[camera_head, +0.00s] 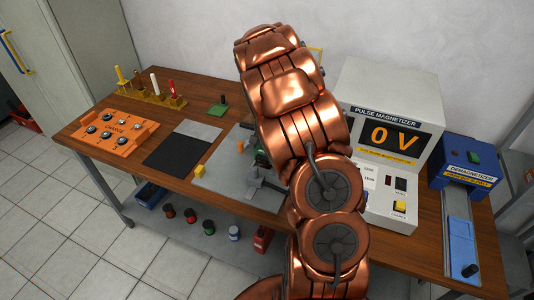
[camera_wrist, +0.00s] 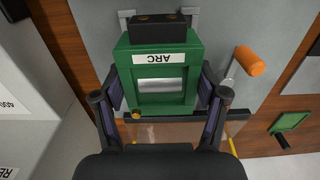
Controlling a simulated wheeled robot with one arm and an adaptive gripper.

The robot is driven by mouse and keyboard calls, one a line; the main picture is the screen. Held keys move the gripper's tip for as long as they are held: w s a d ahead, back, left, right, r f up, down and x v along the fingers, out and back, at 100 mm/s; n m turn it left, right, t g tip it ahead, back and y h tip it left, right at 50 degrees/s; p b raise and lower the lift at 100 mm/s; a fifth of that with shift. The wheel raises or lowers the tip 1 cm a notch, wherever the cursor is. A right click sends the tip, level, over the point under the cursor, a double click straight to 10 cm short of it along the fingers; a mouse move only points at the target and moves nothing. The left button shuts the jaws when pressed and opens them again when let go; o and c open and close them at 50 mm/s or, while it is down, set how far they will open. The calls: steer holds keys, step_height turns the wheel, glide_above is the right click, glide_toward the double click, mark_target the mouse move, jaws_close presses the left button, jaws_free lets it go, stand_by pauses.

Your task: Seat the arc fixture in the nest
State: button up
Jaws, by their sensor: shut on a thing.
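The green arc fixture (camera_wrist: 123,62), with a white ARC label that reads upside down, is in the middle of the wrist view. In the head view my arm hides the gripper and most of the fixture.
An orange-handled lever (camera_wrist: 249,61) stands right of the fixture. The pulse magnetizer (camera_head: 425,100) reads 0 V; the blue demagnetizer (camera_head: 462,170) is at the far right.

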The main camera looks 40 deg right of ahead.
steer(key=shift+f+p, duration=0.55)
steer(key=shift+f, duration=1.15)
steer(key=shift+f, duration=0.2)
steer(key=o, duration=1.7)
steer(key=shift+o, duration=0.2)
steer(key=shift+r, duration=0.1)
